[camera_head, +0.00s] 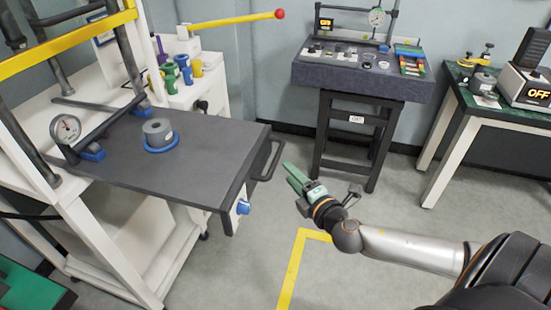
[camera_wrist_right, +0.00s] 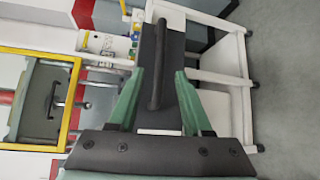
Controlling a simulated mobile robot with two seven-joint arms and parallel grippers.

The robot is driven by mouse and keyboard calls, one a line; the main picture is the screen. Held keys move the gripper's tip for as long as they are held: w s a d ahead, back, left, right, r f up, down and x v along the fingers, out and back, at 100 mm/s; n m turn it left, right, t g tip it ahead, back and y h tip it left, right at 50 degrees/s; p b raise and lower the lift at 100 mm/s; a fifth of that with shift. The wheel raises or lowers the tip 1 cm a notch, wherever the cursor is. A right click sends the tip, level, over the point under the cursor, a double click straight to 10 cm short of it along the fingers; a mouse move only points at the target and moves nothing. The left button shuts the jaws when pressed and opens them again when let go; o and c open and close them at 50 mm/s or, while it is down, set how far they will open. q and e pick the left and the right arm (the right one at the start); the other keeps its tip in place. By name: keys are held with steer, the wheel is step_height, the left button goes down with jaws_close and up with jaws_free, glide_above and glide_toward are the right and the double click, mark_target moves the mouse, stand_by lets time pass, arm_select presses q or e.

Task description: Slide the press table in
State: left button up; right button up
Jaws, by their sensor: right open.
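The press table (camera_head: 205,165) is a dark flat slab pulled out from the white and yellow press frame at the left of the head view. A grey cylinder (camera_head: 158,132) with a blue ring at its base sits on it. A black bar handle (camera_head: 271,160) is on its right edge, and a blue knob (camera_head: 243,207) is on the front. My right gripper (camera_head: 290,172) is just right of the handle and apart from it. In the right wrist view the handle (camera_wrist_right: 157,65) lies ahead, between the open green fingers (camera_wrist_right: 156,98). My left gripper is not in view.
A black stand with a granite plate (camera_head: 360,80) holds gauges and small parts at the back. A green-topped bench (camera_head: 465,95) stands at the right with an OFF display box (camera_head: 528,82). Yellow tape (camera_head: 291,270) marks the open floor in front.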

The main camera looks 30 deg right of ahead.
mark_target(276, 157)
steer(key=shift+w+d+f, duration=0.1)
steer(key=shift+w+f, duration=0.1)
steer(key=shift+w, duration=1.25)
steer(key=shift+w+d+f, duration=0.15)
steer(key=shift+w+f, duration=0.05)
steer(key=shift+w, duration=1.25)
steer(key=shift+w+d+f, duration=0.1)
steer(key=shift+w+f, duration=0.1)
steer(key=shift+w, duration=1.25)
jaws_close()
